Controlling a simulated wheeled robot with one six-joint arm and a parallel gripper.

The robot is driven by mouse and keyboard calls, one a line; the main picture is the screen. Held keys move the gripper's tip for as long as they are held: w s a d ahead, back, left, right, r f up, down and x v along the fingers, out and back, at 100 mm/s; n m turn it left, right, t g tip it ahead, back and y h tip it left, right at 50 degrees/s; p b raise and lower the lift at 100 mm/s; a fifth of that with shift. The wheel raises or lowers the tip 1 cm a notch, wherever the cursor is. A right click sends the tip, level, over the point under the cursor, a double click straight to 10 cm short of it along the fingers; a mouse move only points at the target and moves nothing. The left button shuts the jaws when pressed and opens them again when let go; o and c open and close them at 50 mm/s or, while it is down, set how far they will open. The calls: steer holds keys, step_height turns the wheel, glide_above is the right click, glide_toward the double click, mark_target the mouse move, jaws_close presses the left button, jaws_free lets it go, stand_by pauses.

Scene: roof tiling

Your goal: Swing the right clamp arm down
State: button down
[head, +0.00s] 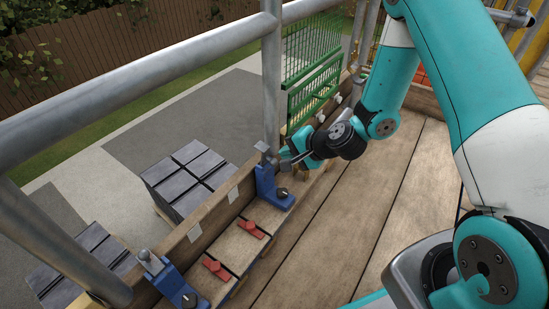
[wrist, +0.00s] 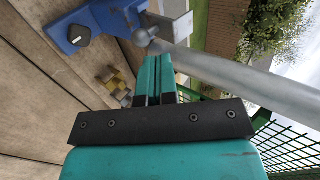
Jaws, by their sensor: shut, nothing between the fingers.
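The right clamp is a blue bracket (head: 272,190) fixed at the board's edge, with a dark knob on its foot. Its grey metal arm (head: 263,150) stands up at the top of the bracket, beside the scaffold post. In the wrist view the blue bracket (wrist: 92,24) is at the upper left, with a grey rounded end (wrist: 144,37) by it. My gripper (head: 285,161) is shut and empty, its tips close to the right of the clamp arm. In the wrist view its fingers (wrist: 154,62) point at the rounded end; I cannot tell whether they touch.
A second blue clamp (head: 178,288) stands nearer, at lower left. Two red pieces (head: 216,268) lie on the wooden ledge between the clamps. Grey scaffold rails (head: 130,90) and a post (head: 271,90) run close by. Stacked dark tiles (head: 188,178) lie beyond. The plank deck (head: 350,220) is clear.

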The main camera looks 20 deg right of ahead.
mark_target(266, 155)
steer(key=b+x, duration=0.2)
steer(key=x, duration=0.3)
steer(key=shift+w+a+f, duration=0.15)
steer(key=shift+w+f, duration=0.05)
steer(key=shift+f, duration=0.05)
steer(key=shift+r, duration=0.15)
